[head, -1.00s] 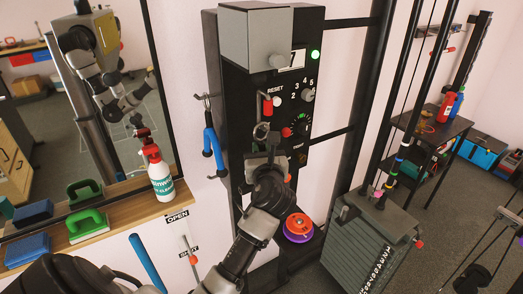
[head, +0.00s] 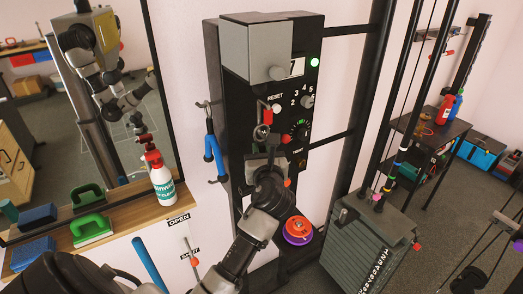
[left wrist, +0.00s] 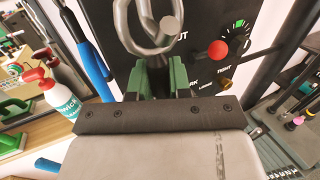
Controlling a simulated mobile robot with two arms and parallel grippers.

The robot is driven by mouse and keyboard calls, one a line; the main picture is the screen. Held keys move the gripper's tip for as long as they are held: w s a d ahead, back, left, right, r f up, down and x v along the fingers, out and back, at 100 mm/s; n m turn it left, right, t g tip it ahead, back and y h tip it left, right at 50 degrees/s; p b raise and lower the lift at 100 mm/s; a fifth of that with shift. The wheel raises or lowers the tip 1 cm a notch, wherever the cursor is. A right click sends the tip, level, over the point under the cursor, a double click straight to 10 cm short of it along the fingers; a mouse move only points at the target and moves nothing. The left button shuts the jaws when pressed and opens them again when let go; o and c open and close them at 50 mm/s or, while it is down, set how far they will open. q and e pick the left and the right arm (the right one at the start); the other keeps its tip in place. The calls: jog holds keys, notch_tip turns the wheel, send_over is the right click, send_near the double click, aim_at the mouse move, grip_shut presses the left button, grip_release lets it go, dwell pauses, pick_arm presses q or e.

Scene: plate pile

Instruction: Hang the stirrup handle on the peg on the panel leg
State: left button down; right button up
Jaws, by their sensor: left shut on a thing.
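My left gripper (head: 264,162) is in front of the black panel (head: 243,112), shut on a dark piece below a metal loop. In the left wrist view the green finger pads (left wrist: 178,77) close on this piece, mostly hidden between them. The metal loop (left wrist: 121,22), which looks like the stirrup handle, stands above the fingers. A round grey peg end (left wrist: 169,23) shows inside the loop's outline. I cannot tell whether the loop rests on the peg or only lines up with it. The loop also shows small in the head view (head: 261,132). My right gripper is out of view.
A blue handle (head: 213,148) hangs on wall hooks left of the panel. A red knob (left wrist: 218,49) is close right of the loop. An orange and purple round stack (head: 298,229) stands below right. A spray bottle (head: 161,180) stands on the mirror shelf.

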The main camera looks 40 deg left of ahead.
pick_arm(q)
jog(key=shift+r, duration=0.1)
jog(key=s+d+p, duration=0.2)
jog(key=s+d, duration=0.1)
jog(key=d, duration=0.4)
dwell(1.2)
jog(key=d, duration=0.1)
jog(key=s+d+f, duration=0.1)
jog(key=d, duration=0.1)
jog(key=d+f, duration=0.1)
jog(key=shift+s+d, duration=0.35)
jog(key=shift+s, duration=0.05)
dwell(0.4)
